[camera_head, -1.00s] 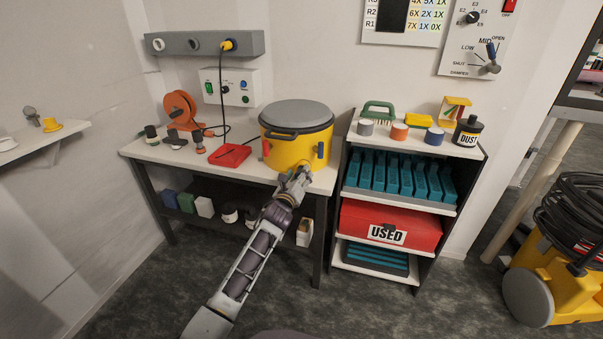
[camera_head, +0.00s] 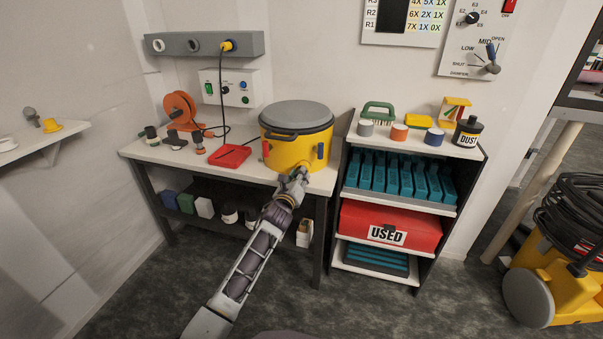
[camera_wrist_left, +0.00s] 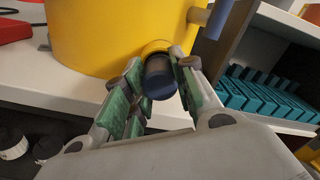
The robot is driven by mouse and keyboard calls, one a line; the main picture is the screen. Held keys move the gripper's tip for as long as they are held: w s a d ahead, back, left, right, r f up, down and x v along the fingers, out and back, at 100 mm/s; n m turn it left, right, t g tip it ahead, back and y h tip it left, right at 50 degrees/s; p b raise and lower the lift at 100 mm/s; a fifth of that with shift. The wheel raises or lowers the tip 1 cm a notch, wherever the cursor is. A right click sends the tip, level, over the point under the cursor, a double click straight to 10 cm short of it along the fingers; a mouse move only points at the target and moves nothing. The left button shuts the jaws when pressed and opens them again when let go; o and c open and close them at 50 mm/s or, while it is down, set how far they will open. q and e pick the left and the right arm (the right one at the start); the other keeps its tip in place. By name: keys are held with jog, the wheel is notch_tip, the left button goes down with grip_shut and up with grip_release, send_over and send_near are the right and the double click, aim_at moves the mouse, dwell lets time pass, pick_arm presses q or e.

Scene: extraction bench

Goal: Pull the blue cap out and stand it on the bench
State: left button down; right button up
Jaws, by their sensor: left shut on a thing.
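The blue cap (camera_wrist_left: 161,84) is a short dark blue cylinder at the front of the yellow drum (camera_wrist_left: 105,38), low on its wall. A yellow collar shows just behind the cap. My left gripper (camera_wrist_left: 160,76) is shut on the cap, with a green-padded finger on each side. In the head view my left gripper (camera_head: 292,178) is in front of the drum (camera_head: 290,152) and hides the cap. Whether the cap is still seated in the collar cannot be told. My right gripper is not in view.
The drum stands at the right end of the white bench (camera_head: 190,155), with a grey lid and side latches. A red tray (camera_head: 230,156) and an orange reel (camera_head: 181,108) are to its left. A shelf unit (camera_head: 443,207) stands at right. The bench's front left is clear.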

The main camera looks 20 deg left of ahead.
pick_arm(q)
jog(key=shift+s+a+p, duration=0.1)
jog(key=shift+s+p, duration=1.3)
jog(key=shift+s, duration=1.3)
jog(key=shift+s, duration=0.55)
dwell(0.6)
jog(key=shift+r, duration=0.15)
